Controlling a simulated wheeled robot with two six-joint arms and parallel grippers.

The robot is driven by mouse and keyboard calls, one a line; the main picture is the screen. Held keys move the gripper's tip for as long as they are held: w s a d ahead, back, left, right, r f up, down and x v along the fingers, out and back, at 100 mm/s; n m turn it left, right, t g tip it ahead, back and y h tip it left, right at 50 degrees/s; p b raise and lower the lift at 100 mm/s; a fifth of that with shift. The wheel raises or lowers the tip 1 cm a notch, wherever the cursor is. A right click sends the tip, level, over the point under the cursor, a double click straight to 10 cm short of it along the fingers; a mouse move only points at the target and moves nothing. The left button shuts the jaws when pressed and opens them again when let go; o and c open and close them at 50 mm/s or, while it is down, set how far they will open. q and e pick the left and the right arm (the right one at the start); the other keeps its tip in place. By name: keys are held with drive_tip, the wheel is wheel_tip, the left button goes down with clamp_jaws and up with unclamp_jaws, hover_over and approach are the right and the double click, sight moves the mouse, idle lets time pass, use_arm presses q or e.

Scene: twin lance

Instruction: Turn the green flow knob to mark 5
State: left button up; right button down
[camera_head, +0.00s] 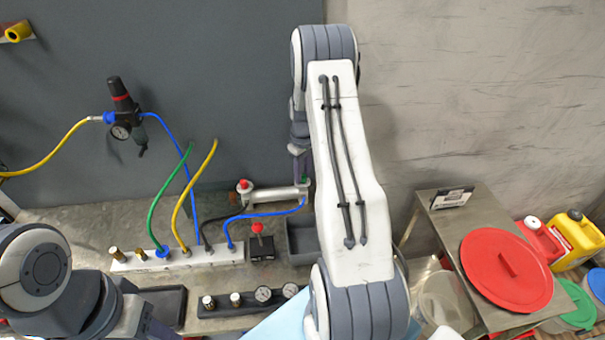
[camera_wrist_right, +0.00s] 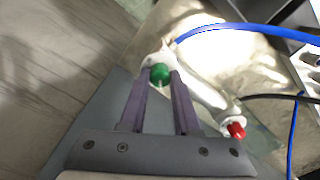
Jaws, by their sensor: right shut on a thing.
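The green flow knob (camera_wrist_right: 160,74) sits at the end of a pale cylindrical body (camera_wrist_right: 203,95). My right gripper (camera_wrist_right: 160,78) is shut on the knob, with one purple finger on each side of it. In the head view my right gripper (camera_head: 301,168) reaches down at the right end of the same body (camera_head: 272,195). Only a sliver of the green knob (camera_head: 306,181) shows there beside the fingers. The marks around the knob are too small to read. My left arm is at the lower left; its jaws are not visible.
A red knob (camera_head: 244,184) is on the body's other end. A blue hose (camera_head: 275,212) runs from near the green knob to a white manifold (camera_head: 190,258). A red-topped lever (camera_head: 257,228) stands in front. A dark tray (camera_head: 303,240) lies close below the body.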

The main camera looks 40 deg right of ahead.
drive_tip(key=m+b, duration=0.1)
drive_tip(key=m, duration=0.6)
drive_tip(key=shift+b, duration=0.4)
drive_tip(key=m, duration=0.3)
drive_tip(key=shift+m+b, duration=0.35)
drive_tip(key=shift+m, duration=0.05)
drive_tip(key=m, duration=0.3)
drive_tip(key=shift+d+m, duration=0.1)
drive_tip(key=shift+m, duration=0.2)
drive_tip(key=m+b, duration=0.1)
drive_tip(key=m, duration=0.2)
drive_tip(key=shift+m, duration=0.3)
drive_tip(key=m, duration=0.3)
drive_tip(key=shift+m, duration=0.3)
drive_tip(key=m, duration=0.6)
drive_tip(key=shift+r+m+b, duration=0.1)
drive_tip(key=shift+m+b, duration=0.25)
drive_tip(key=shift+m, duration=0.05)
